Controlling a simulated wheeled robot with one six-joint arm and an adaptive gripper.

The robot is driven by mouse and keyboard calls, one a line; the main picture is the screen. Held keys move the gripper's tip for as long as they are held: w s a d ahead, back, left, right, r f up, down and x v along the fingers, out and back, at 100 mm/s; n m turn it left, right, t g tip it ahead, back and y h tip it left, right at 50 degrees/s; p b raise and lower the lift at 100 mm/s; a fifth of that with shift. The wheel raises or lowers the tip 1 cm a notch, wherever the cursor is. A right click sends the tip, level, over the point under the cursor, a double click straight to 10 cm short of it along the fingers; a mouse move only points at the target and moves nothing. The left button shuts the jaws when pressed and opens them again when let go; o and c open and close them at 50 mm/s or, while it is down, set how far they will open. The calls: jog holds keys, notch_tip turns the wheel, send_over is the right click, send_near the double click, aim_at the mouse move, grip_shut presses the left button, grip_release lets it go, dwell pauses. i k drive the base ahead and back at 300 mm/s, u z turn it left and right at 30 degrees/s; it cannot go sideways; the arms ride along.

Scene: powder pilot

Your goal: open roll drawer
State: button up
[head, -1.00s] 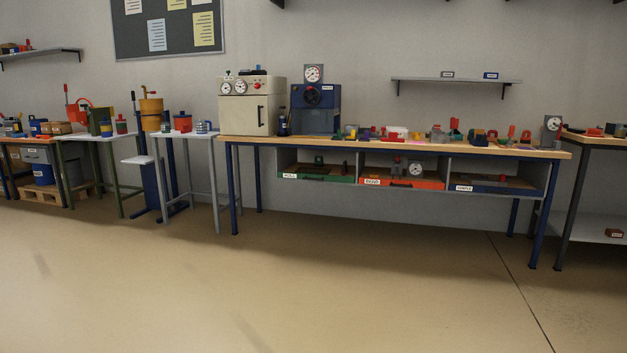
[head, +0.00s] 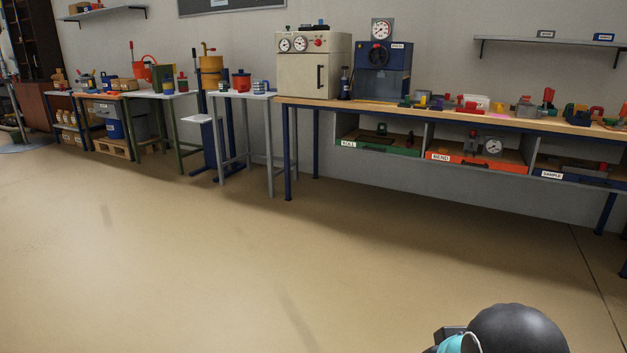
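The roll drawer (head: 378,147) is a green-fronted drawer with a white ROLL label, in the left bay under the wooden-topped workbench (head: 420,116). It looks shut or nearly so, and a dark item sits above its front. Beside it to the right are the orange-fronted BEND drawer (head: 470,161) and the blue-fronted SAMPLE drawer (head: 575,178). My gripper is not in view; only a dark rounded part of my arm with a teal piece shows at the bottom right, far from the drawers.
A cream oven (head: 312,68) and a blue machine (head: 384,72) stand on the bench's left end. Blue bench legs (head: 288,155) reach the floor. A grey-legged white table (head: 243,97) stands left of the bench. The floor (head: 270,260) before the bench is open.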

aim_at(394, 143)
jog(key=u, duration=0.55)
jog(key=i, duration=2.4)
jog(key=z, duration=0.65)
jog(key=i, duration=1.55)
jog(key=z, duration=1.4)
jog(key=i, duration=0.2)
jog(key=u, duration=0.1)
